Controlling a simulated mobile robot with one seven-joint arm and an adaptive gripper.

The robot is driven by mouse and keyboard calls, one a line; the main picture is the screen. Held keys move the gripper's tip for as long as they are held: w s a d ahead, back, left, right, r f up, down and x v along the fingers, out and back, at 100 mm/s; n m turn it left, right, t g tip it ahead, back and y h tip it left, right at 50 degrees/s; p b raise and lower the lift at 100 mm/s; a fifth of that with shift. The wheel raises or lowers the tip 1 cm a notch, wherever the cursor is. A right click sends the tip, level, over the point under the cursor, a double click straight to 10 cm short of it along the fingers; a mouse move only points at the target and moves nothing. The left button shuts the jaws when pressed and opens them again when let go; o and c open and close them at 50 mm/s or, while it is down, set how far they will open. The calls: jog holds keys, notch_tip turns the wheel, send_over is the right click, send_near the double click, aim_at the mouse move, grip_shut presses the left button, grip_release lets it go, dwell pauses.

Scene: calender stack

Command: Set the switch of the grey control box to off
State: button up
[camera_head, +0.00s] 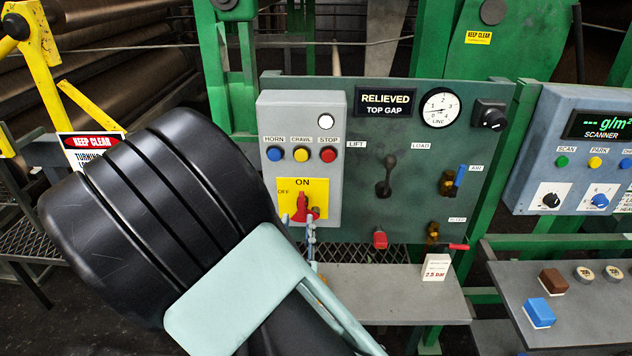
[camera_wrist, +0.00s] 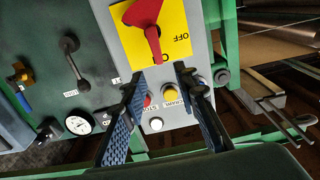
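The grey control box (camera_head: 332,222) hangs at the left of a dark green panel. Its red switch handle (camera_head: 301,207) sits on a yellow plate (camera_head: 322,187), with ON above and OFF at the left. The handle points towards ON. In the wrist view, which is turned over, the red handle (camera_wrist: 146,22) shows at the top on the yellow plate (camera_wrist: 178,20). My gripper (camera_wrist: 160,71) is open, its fingers apart with nothing between them, near the handle's narrow end. In the head view, my gripper (camera_head: 300,227) is partly hidden by my arm, just below the handle.
Blue (camera_head: 275,153), yellow (camera_head: 301,154) and red (camera_head: 328,155) buttons and a white lamp (camera_head: 326,122) are on the same box. A grey shelf (camera_head: 400,300) lies below.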

aim_at(301, 199)
jog(key=w, duration=0.3)
jog(key=w+p, duration=0.1)
jog(key=w, duration=0.3)
jog(key=w+p, duration=0.1)
jog(key=w, duration=0.2)
jog(key=shift+w+d, duration=0.25)
jog(key=shift+w, duration=0.05)
grip_shut()
